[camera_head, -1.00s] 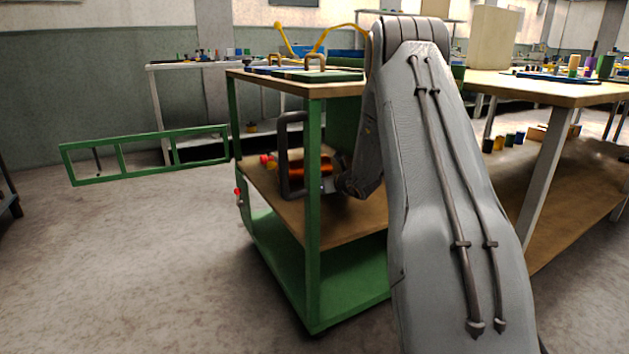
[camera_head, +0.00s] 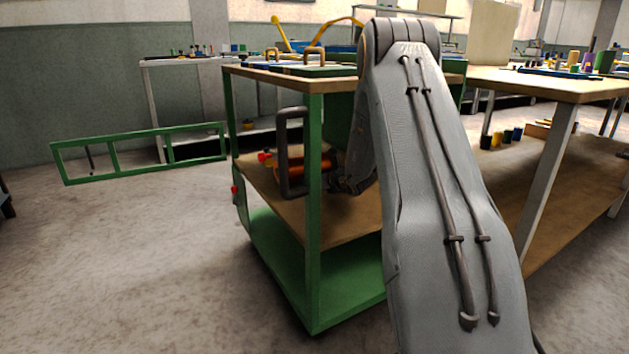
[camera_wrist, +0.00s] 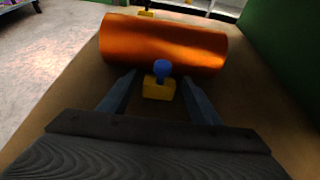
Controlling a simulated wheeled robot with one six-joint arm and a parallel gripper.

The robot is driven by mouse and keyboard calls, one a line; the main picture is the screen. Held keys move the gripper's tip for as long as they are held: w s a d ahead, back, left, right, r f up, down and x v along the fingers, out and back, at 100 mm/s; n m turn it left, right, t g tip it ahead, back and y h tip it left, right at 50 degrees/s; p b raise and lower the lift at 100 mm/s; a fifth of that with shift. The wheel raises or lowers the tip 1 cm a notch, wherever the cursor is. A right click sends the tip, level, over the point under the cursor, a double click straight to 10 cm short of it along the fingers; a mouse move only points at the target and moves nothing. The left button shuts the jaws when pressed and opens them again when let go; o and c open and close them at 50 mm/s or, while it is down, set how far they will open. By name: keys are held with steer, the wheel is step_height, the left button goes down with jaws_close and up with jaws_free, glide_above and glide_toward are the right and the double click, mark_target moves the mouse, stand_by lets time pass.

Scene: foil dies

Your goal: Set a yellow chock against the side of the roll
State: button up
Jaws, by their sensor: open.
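In the wrist view an orange foil roll (camera_wrist: 165,42) lies on its side across the brown shelf. A yellow chock (camera_wrist: 158,88) with a blue knob stands between the two fingers of my gripper (camera_wrist: 160,92), at the near side of the roll. The fingers are apart; whether they touch the chock, or the chock touches the roll, I cannot tell. Another yellow piece (camera_wrist: 146,14) shows partly behind the roll. In the head view the roll (camera_head: 305,172) shows on the middle shelf of the green cart, partly hidden by a post and handle.
The green cart (camera_head: 313,250) has posts and a dark handle (camera_head: 284,155) at its near corner. Its open frame gate (camera_head: 140,153) sticks out left. A long workbench (camera_head: 560,88) stands at right. Bare floor lies at left.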

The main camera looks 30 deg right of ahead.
steer(key=shift+r, duration=0.2)
steer(key=p+v, duration=0.3)
steer(key=v, duration=0.7)
steer(key=shift+s+r, duration=0.15)
steer(key=shift+r, duration=0.05)
steer(key=shift+p+v, duration=0.4)
steer(key=shift+v, duration=0.4)
steer(key=shift+f, duration=0.1)
